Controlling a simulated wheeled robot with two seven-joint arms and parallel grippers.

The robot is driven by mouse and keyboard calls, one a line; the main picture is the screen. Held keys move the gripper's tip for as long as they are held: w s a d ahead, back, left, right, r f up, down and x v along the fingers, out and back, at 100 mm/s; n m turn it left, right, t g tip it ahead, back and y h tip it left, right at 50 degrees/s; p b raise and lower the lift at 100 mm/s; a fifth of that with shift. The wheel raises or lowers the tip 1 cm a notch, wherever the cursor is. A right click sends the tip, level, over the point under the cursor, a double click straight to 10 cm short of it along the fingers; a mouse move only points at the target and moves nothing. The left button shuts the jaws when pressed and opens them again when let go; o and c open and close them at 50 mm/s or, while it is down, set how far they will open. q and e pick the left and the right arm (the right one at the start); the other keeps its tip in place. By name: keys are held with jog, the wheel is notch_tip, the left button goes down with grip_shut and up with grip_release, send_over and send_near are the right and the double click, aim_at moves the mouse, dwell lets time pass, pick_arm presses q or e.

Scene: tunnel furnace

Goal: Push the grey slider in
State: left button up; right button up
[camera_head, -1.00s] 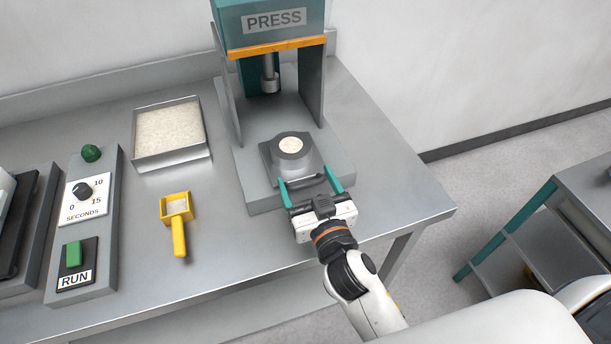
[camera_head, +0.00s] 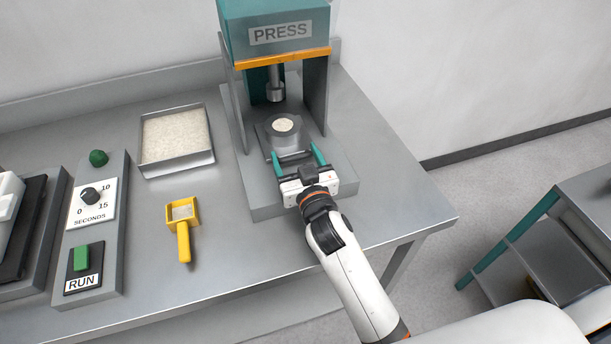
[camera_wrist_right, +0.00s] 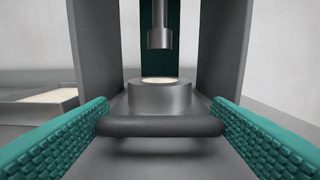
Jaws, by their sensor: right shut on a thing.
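The grey slider (camera_head: 264,139) is a flat plate in the press (camera_head: 281,32). It carries a round grey die (camera_head: 286,139) with pale material in its top. The slider's dark handle bar (camera_wrist_right: 160,126) lies across the front, between my right fingers in the right wrist view. My right gripper (camera_head: 298,157) is shut on this handle, its teal fingers at the bar's two ends. The press ram (camera_wrist_right: 160,36) hangs above the die with a clear gap; in the head view the die is still slightly in front of it. My left gripper is not in view.
Press side walls (camera_wrist_right: 217,50) flank the slider. Left of the press are a tray (camera_head: 177,158) of pale grains, a yellow scoop (camera_head: 183,240) and a control panel (camera_head: 107,168) with dial and RUN switch. The table's front right is clear.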

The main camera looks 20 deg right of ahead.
jog(key=shift+w, duration=0.9)
jog(key=o, duration=1)
jog(key=shift+d, duration=0.1)
jog(key=shift+o, duration=0.2)
jog(key=shift+s, duration=0.1)
jog(key=s+b, duration=0.1)
jog(key=s, duration=1)
jog(key=shift+s+d, duration=0.15)
jog(key=shift+s, duration=0.25)
